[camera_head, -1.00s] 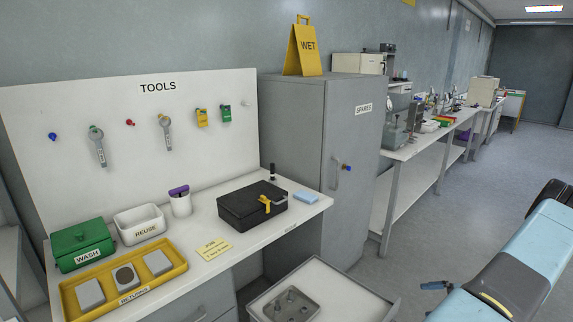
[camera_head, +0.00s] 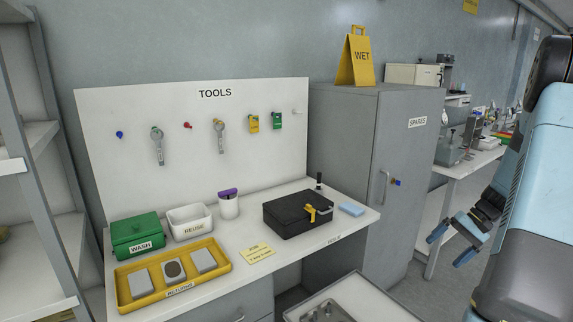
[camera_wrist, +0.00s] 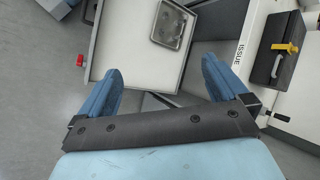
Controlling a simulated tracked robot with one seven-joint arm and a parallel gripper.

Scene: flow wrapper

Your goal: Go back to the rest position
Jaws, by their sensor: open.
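My gripper (camera_head: 452,236) is at the right of the head view, in front of the lab bench and to the right of the grey cabinet. Its two blue-tipped fingers are apart, with nothing between them. In the wrist view my gripper (camera_wrist: 160,88) also shows open and empty. My light-blue arm fills the right edge of the head view.
The tool bench (camera_head: 297,252) holds a yellow returns tray (camera_head: 205,285), a green wash box (camera_head: 136,235), a white reuse bin (camera_head: 190,222) and a black case (camera_head: 297,213). A grey spares cabinet (camera_head: 345,160) and white shelves (camera_head: 40,265) flank the bench.

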